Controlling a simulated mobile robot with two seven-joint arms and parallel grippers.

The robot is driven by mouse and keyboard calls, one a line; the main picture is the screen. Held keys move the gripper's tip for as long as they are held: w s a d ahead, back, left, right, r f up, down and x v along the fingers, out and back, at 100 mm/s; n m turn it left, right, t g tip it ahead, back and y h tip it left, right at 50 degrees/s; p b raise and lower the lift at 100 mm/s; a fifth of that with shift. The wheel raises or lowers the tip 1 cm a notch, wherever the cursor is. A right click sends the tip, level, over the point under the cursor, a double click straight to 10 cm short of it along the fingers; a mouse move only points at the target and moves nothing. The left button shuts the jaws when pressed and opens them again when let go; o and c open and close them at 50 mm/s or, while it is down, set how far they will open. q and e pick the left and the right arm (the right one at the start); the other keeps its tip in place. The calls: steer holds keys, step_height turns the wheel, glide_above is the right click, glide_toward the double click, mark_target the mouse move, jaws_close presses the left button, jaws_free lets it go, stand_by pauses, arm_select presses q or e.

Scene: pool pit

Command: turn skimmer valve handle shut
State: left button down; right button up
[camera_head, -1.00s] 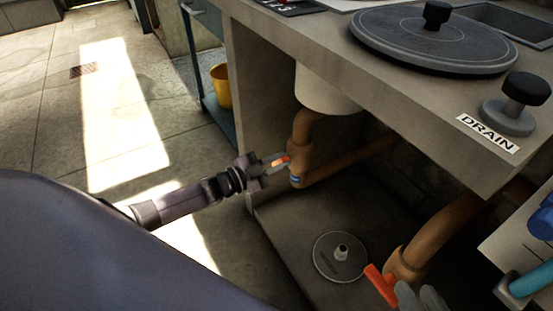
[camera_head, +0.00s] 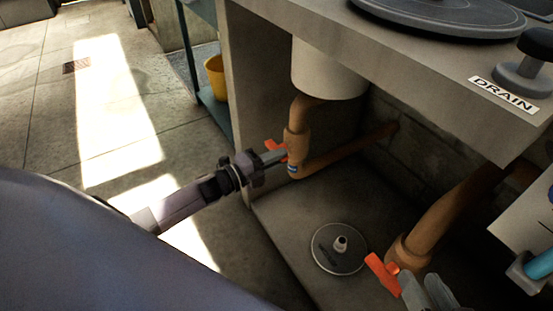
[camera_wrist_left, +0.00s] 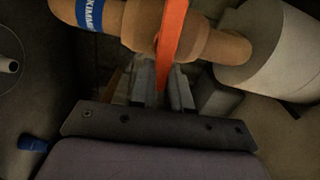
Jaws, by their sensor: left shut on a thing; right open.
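The skimmer valve (camera_head: 296,143) is a tan pipe fitting under the counter, with a blue band; the band's lettering shows partly in the left wrist view (camera_wrist_left: 97,15). Its orange handle (camera_head: 271,145) sticks out to the left of the pipe. My left gripper (camera_head: 274,156) is shut on this handle. In the left wrist view the handle (camera_wrist_left: 173,30) runs upright from between the fingers (camera_wrist_left: 162,90) across the pipe; its lower end is hidden there. My right gripper (camera_head: 428,291) is open at the bottom right, close beside another orange handle (camera_head: 381,273).
A second tan pipe (camera_head: 450,220) rises at the right. A round floor lid (camera_head: 338,248) lies between the pipes. The counter edge with a DRAIN label (camera_head: 503,95) overhangs both. A white canister (camera_head: 325,72) sits above the skimmer valve. A yellow bucket (camera_head: 215,78) stands at the left.

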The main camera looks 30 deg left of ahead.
arm_select(q)
steer(key=shift+f+m, duration=0.2)
steer(key=shift+m, duration=0.3)
arm_select(e)
steer(key=shift+d+r, duration=0.15)
steer(key=shift+d, duration=0.1)
arm_select(q)
steer(key=c, duration=1.1)
jaws_free()
steer(key=shift+s, duration=0.1)
steer(key=p+v, duration=0.2)
steer(key=v, duration=0.5)
steer(key=shift+a, duration=0.1)
arm_select(e)
steer(key=shift+w+a+r+m+y, duration=0.1)
steer(key=shift+a+m+y, duration=0.05)
steer(key=shift+a, duration=0.3)
steer(key=shift+w+a+m+y, duration=0.1)
steer(key=shift+a+m+y, duration=0.05)
steer(key=shift+a, duration=0.25)
